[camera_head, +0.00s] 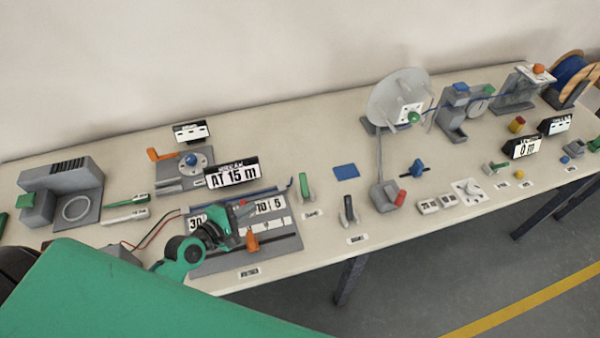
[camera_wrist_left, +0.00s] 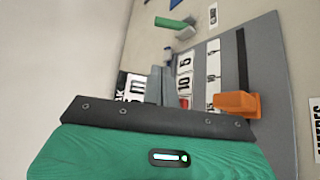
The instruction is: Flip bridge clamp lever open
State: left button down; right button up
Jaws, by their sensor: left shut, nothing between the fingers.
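My left gripper (camera_head: 236,222) is over the grey board (camera_head: 208,266) at the front of the table, its fingers shut and empty. In the left wrist view its grey fingers (camera_wrist_left: 160,84) come together beside the number labels on the board. An orange lever-like piece (camera_head: 252,243) stands on the board just right of the gripper. It also shows as an orange block (camera_wrist_left: 237,104) to the right of the fingers, apart from them. A small red part (camera_wrist_left: 183,103) is near the fingertips. I cannot tell which part is the bridge clamp lever. My right gripper is not in view.
A sign reading "AT 15 m" (camera_head: 232,176) stands behind the board. Green (camera_head: 305,187) and black (camera_head: 348,210) handled tools stand to its right. A grey fixture with an orange handle (camera_head: 162,154) is behind. A large reel (camera_head: 398,100) stands further right.

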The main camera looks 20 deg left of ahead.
aim_at(304, 185)
pick_arm(q)
jog(key=p+x, duration=0.1)
jog(key=x, duration=0.4)
jog(key=shift+w+d+r+p, duration=0.1)
jog(key=shift+w+p, duration=0.15)
jog(key=shift+p, duration=0.1)
jog(key=p+x, duration=0.1)
jog(key=x, duration=1.1)
jog(key=shift+w+d+f+p, duration=0.1)
jog(key=shift+f+p, duration=0.1)
jog(key=shift+p, duration=0.1)
jog(key=shift+x, duration=0.8)
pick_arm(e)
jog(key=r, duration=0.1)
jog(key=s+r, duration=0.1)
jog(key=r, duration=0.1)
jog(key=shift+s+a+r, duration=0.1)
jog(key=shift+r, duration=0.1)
